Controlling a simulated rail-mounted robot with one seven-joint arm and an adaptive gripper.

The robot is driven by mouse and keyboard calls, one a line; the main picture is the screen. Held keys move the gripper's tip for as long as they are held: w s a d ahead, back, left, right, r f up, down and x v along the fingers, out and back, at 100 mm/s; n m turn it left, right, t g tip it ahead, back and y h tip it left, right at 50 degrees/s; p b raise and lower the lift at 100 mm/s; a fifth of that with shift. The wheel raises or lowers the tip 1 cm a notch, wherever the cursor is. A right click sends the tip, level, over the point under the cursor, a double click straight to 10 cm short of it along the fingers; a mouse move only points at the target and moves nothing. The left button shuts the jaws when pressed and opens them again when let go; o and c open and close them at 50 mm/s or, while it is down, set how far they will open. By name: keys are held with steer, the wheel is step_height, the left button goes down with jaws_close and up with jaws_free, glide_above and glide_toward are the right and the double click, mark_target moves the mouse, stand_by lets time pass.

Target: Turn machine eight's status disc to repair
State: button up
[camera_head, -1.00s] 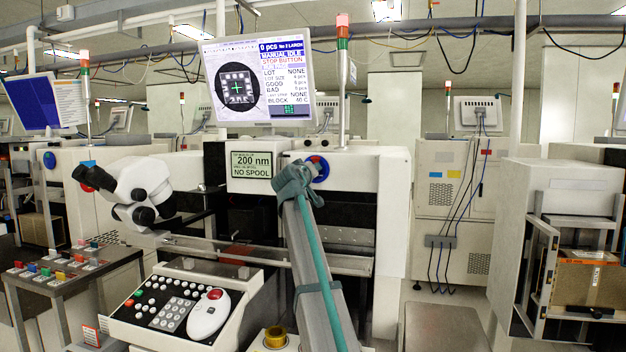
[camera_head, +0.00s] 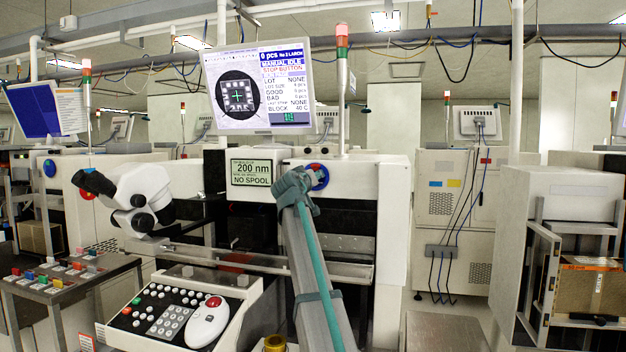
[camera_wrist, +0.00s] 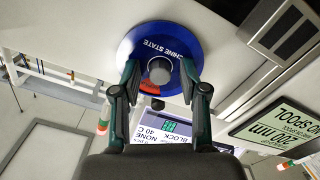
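The blue status disc (camera_wrist: 172,42) with white "machine state" lettering fills the top middle of the wrist view. It has a grey centre knob (camera_wrist: 160,74) and a red-orange patch near its lower left edge. My gripper (camera_wrist: 159,68) is open, with one finger on each side of the knob and visible gaps between. In the head view the disc (camera_head: 320,177) shows blue and red on the machine's white front panel (camera_head: 350,182), partly hidden by my gripper (camera_head: 306,177). I see no machine number.
A microscope (camera_head: 135,195) and a keypad console (camera_head: 180,312) stand at the left. A shelf frame with a box (camera_head: 590,290) is at the right.

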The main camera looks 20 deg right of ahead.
steer(key=shift+s, duration=0.1)
steer(key=v, duration=1.1)
steer(key=shift+s+a, duration=0.3)
